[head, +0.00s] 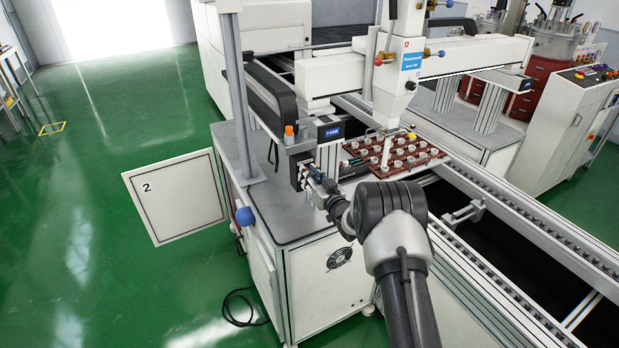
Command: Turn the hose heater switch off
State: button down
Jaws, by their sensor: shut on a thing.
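A small dark control box (297,177) stands on the grey machine top, below the gantry beam. My arm reaches to it from the lower right. My gripper (312,174) is at the right side of the box's face, shut on a small part there, which I take to be the hose heater switch. The fingers and wrist cover the switch, so its position and markings cannot be read.
A brown tray (434,158) with several white round parts sits right of my gripper, under the white dispensing head (398,68). An orange-capped part (289,131) is above the box. Conveyor rails (500,205) run right. Green floor (95,265) is open at left.

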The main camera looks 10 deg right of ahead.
jog(key=n+b, duration=1)
jog(key=b, duration=0.1)
jog(key=shift+a+n+b, duration=0.1)
jog(key=shift+n+b, duration=0.2)
jog(key=shift+n, duration=0.1)
dwell(0.3)
jog(key=c, duration=1.7)
grip_release()
jog(key=shift+s, duration=0.1)
